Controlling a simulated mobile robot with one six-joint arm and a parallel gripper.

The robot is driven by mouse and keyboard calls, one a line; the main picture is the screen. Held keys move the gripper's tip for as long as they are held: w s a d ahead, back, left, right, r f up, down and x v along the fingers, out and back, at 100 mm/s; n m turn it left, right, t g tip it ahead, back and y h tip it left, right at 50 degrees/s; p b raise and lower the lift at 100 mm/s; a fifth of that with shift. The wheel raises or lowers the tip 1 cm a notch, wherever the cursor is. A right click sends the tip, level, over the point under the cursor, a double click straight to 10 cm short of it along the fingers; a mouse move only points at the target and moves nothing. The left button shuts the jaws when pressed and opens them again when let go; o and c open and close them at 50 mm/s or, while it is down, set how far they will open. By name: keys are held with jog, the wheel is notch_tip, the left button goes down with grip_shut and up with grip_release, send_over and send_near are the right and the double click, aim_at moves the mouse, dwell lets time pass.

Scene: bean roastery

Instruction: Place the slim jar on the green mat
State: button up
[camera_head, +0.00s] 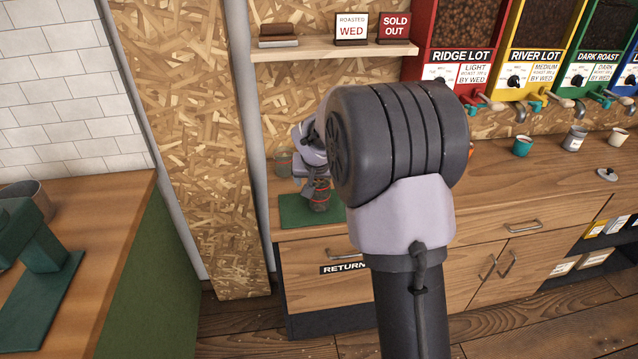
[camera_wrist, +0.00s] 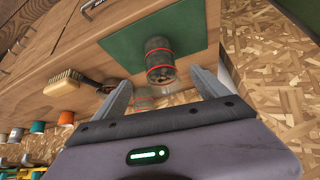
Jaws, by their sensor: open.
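A slim jar (camera_wrist: 160,56) with dark contents and red bands stands on the green mat (camera_wrist: 118,48) in the wrist view. In the head view the jar (camera_head: 320,198) is near the right part of the mat (camera_head: 295,211), partly covered by my arm. My gripper (camera_wrist: 160,78) is open, with its two fingers apart and the jar ahead of the gap between them. No finger visibly touches the jar. In the head view my gripper (camera_head: 311,183) is small and just above the jar, mostly hidden behind my arm.
A second clear jar (camera_head: 283,164) stands behind the mat by the wall. A wooden brush (camera_wrist: 70,82) lies on the counter beside the mat in the wrist view. A teal cup (camera_head: 522,146) and a grey cup (camera_head: 574,139) stand farther right under the dispensers. A shelf (camera_head: 330,48) hangs above.

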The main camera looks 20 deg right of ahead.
jog(key=s+a+r+y, duration=0.1)
jog(key=s+a+r, duration=0.5)
jog(key=s, duration=0.3)
jog(key=s+a+r+y, duration=0.1)
jog(key=s+a+r, duration=0.55)
jog(key=s, duration=0.35)
jog(key=s+a+y, duration=0.1)
jog(key=s+a, duration=0.1)
jog(key=s, duration=0.3)
jog(key=s+a+f+y, duration=0.1)
jog(key=s+a, duration=0.2)
jog(key=s, duration=0.3)
jog(key=s+a+n+y, duration=0.1)
jog(key=s+a, duration=0.1)
jog(key=s, duration=0.3)
jog(key=shift+s+a+f, duration=0.25)
jog(key=shift+s+a, duration=0.05)
jog(key=shift+s, duration=0.1)
jog(key=shift+f+b, duration=0.25)
jog(key=shift+b, duration=0.05)
